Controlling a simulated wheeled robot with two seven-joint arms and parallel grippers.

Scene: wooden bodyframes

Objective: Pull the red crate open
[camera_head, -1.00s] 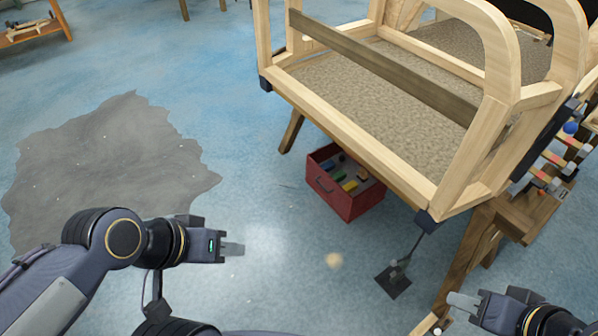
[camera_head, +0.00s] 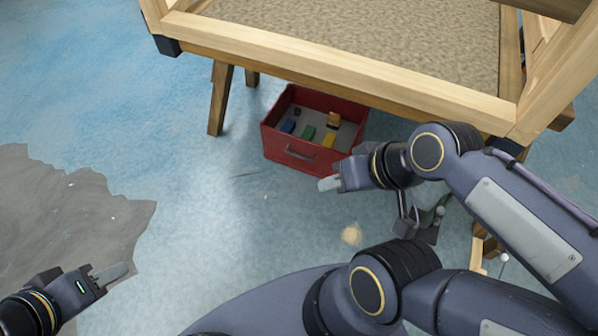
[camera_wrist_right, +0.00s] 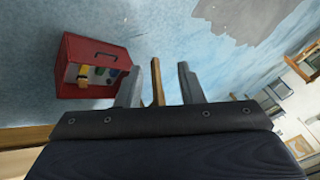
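The red crate (camera_head: 280,150) sits under the wooden frame, its handle (camera_head: 300,154) on the front wall facing me. Its open top shows several coloured blocks; its back part is under the frame's edge. In the right wrist view the crate (camera_wrist_right: 73,50) lies left of the fingers. My right gripper (camera_head: 328,184) is in front of the crate's right side, apart from the handle. Its two fingers (camera_wrist_right: 160,88) are spread and empty, with a wooden leg showing behind the gap. My left gripper (camera_head: 112,272) is low at the left, far from the crate; its finger gap cannot be made out.
The wooden frame (camera_head: 330,70) overhangs the crate, with legs (camera_head: 219,98) left of it. A dark metal item (camera_head: 430,225) stands on the floor beneath my right arm. A grey patch (camera_head: 60,220) lies on the floor at left.

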